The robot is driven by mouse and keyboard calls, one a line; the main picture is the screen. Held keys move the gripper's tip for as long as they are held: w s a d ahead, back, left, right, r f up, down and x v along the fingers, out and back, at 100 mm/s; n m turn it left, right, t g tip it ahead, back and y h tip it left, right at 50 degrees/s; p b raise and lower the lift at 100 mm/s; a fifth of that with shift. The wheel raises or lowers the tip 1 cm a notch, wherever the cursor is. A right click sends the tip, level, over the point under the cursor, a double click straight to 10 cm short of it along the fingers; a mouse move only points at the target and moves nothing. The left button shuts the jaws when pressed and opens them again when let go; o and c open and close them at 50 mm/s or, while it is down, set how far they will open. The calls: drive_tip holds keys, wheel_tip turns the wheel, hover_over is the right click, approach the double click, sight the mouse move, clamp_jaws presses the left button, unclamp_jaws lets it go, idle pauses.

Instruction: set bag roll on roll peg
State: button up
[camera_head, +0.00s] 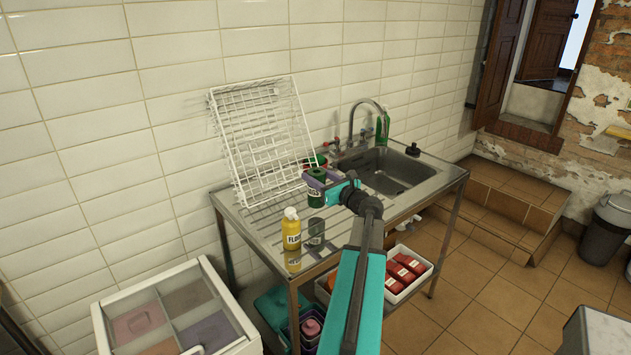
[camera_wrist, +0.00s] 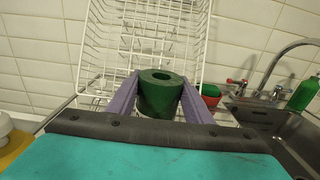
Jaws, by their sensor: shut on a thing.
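The bag roll (camera_head: 318,194) is a dark green cylinder with a hole in its top end, and it stands upright between my fingers. It also shows in the wrist view (camera_wrist: 160,96). My gripper (camera_head: 322,181) is shut on it, with one purple finger on each side. The roll is above the steel draining board (camera_head: 262,196). A dark green shape below it looks like its reflection in the steel. I cannot make out a roll peg in either view.
A yellow bottle (camera_head: 291,230) stands left of the roll. A white wire rack (camera_head: 262,135) leans on the wall behind. The sink basin (camera_head: 388,172) and tap (camera_head: 372,106) are to the right. A green bottle (camera_head: 382,125) stands behind the sink. A divided bin (camera_head: 225,312) is front left.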

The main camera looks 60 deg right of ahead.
drive_tip(key=shift+w+d+f, duration=0.1)
drive_tip(key=shift+w+d, duration=0.5)
drive_tip(key=shift+w+d, duration=0.1)
drive_tip(key=shift+w+d+f+p, duration=0.1)
drive_tip(key=shift+f+p, duration=0.3)
drive_tip(key=shift+f, duration=0.5)
drive_tip(key=shift+w+d+f+p, duration=0.1)
drive_tip(key=shift+f+p, duration=0.25)
drive_tip(key=shift+f, duration=0.55)
drive_tip(key=shift+f, duration=0.15)
drive_tip(key=o, duration=1.3)
drive_tip(key=shift+c, duration=0.2)
